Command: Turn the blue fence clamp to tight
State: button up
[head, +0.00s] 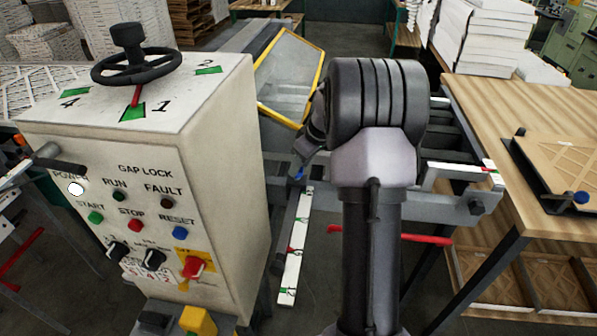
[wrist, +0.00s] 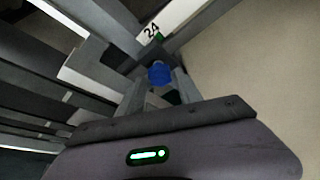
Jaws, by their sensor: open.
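The blue fence clamp (wrist: 159,73) shows in the wrist view as a small blue knob on grey metal, beside a white scale marked 24. In the head view only a small bit of the blue clamp (head: 299,175) shows, below my wrist. My gripper (wrist: 160,84) is open, with its two fingers pointing at the knob, one to each side of it in the picture. I cannot tell whether they touch it. In the head view my arm hides most of the gripper. The clamp's turn position cannot be read.
A control cabinet (head: 150,190) with a black handwheel (head: 136,66) stands close on the left. A yellow-framed guard (head: 290,75) is behind the arm. A white scale bar (head: 295,245) runs below the clamp. A wooden bench (head: 520,95) with another blue knob (head: 581,197) is at right.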

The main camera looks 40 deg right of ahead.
jog(key=shift+x, duration=0.8)
jog(key=shift+r, duration=0.1)
jog(key=shift+c, duration=0.4)
grip_shut()
